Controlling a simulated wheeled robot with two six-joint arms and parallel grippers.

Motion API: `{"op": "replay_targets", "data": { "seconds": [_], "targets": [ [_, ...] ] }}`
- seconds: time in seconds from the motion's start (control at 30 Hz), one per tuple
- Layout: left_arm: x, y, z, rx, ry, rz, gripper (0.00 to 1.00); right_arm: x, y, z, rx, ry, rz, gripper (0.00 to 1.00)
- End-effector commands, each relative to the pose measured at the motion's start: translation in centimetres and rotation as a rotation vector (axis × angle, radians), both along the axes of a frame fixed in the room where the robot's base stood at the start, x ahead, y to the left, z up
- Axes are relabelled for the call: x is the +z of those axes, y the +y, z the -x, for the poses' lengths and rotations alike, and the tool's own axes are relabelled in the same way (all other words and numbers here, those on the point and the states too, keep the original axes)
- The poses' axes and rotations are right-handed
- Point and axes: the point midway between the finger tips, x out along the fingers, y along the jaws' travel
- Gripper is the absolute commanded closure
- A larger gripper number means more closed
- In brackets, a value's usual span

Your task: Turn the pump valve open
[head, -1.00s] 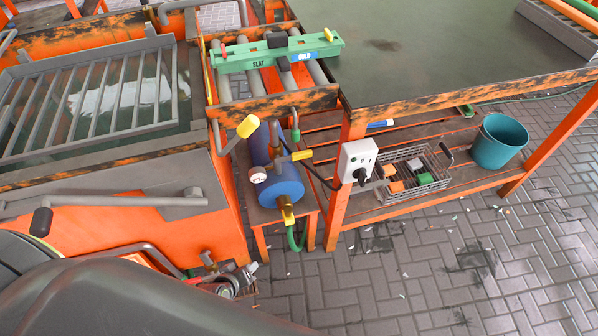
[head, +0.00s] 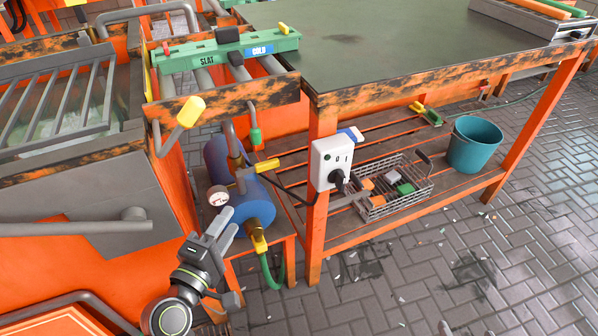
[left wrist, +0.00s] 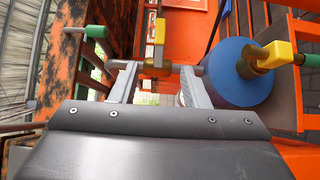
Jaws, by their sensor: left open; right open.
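The blue pump (head: 258,208) sits on a small orange stand, with a round white gauge (head: 218,195) on its left. A brass valve with a yellow handle (head: 266,166) is above the pump, its handle pointing right. The valve handle also shows in the left wrist view (left wrist: 160,30), standing upright. A lower yellow fitting (head: 259,244) joins a green hose. My left gripper (head: 231,219) is open in front of the pump, below and left of the valve. In the left wrist view, the valve's brass body appears between its fingers (left wrist: 159,72); I cannot tell the depth between them.
A yellow-ended lever (head: 190,111) sticks out above and left of the pump. A table leg with a grey socket box (head: 331,162) stands to the right. A wire basket (head: 394,190) and teal bucket (head: 474,148) are on the low shelf.

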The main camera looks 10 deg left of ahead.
Motion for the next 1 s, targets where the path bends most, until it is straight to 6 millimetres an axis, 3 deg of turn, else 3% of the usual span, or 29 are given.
{"op": "replay_targets", "data": {
  "seconds": [0.17, 0.57, 1.0],
  "targets": [
    [0.2, -0.3, -1.6, -0.001, -0.001, -0.001, 0.58, -1.0, 0.3, 1.2, 0.006, 0.080, -0.019, 0.26],
    [0.1, -1.7, -8.8, -0.001, -0.001, -0.004, 0.58, -3.5, 1.3, 4.5, 0.031, 0.285, -0.069, 0.26],
    [-0.1, -3.0, -15.8, 0.000, 0.000, -0.003, 0.58, -2.6, 0.8, 2.9, 0.020, 0.194, -0.046, 0.26]
  ]
}}
